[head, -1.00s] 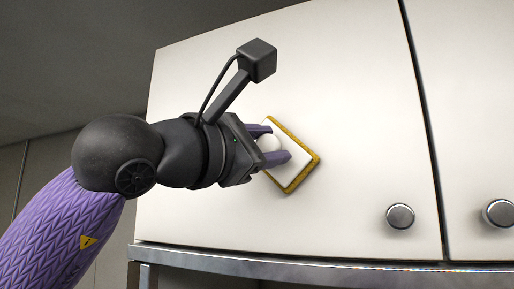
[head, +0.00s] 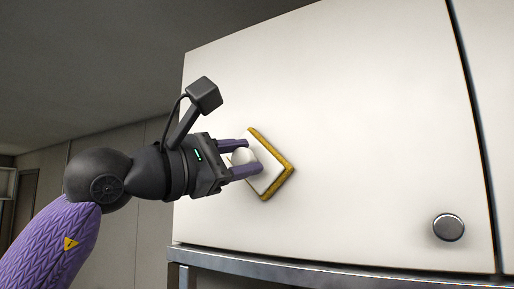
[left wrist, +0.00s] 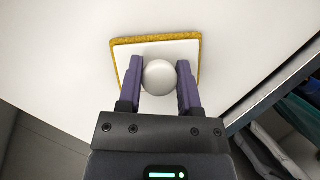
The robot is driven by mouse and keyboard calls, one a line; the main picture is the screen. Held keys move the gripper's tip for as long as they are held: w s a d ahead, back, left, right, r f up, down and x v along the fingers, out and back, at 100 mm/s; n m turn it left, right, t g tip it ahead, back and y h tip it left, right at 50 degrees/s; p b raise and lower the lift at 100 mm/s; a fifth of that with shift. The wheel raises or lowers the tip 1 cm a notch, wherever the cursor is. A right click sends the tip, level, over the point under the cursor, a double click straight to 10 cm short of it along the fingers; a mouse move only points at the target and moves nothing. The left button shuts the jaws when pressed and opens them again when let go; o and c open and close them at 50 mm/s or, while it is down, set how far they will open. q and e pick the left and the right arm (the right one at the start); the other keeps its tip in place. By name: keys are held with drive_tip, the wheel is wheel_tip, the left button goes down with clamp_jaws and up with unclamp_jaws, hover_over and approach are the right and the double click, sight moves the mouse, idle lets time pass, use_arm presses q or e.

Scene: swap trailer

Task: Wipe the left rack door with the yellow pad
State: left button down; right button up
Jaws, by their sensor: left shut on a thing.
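The yellow pad (head: 275,172) has a white backing plate and a round white knob. My left gripper (head: 246,158) is shut on the knob. The pad's yellow face lies against, or very close to, the white left rack door (head: 350,120), left of its middle. In the left wrist view the knob (left wrist: 160,78) sits between the purple fingers, and the pad's yellow edge (left wrist: 150,40) shows beyond them. The door has a round metal knob (head: 448,227) at its lower right. My right gripper is not in view.
A metal frame rail (head: 330,272) runs under the door. A dark gap (head: 472,100) separates it from the neighbouring door on the right. In the left wrist view, an opening with dark and teal items (left wrist: 295,125) shows at the right. The door around the pad is clear.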

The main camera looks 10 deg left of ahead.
use_arm(q)
drive_tip(key=shift+w+a, duration=0.35)
drive_tip(key=shift+a, duration=0.5)
drive_tip(key=shift+s+f, duration=0.1)
drive_tip(key=shift+s, duration=0.2)
drive_tip(key=s, duration=0.1)
drive_tip(key=s+a+b, duration=0.1)
drive_tip(key=s, duration=0.1)
drive_tip(key=s+b, duration=0.1)
drive_tip(key=shift+s+a, duration=0.15)
drive_tip(key=shift+a, duration=0.2)
drive_tip(key=shift+s, duration=0.35)
drive_tip(key=shift+a, duration=0.1)
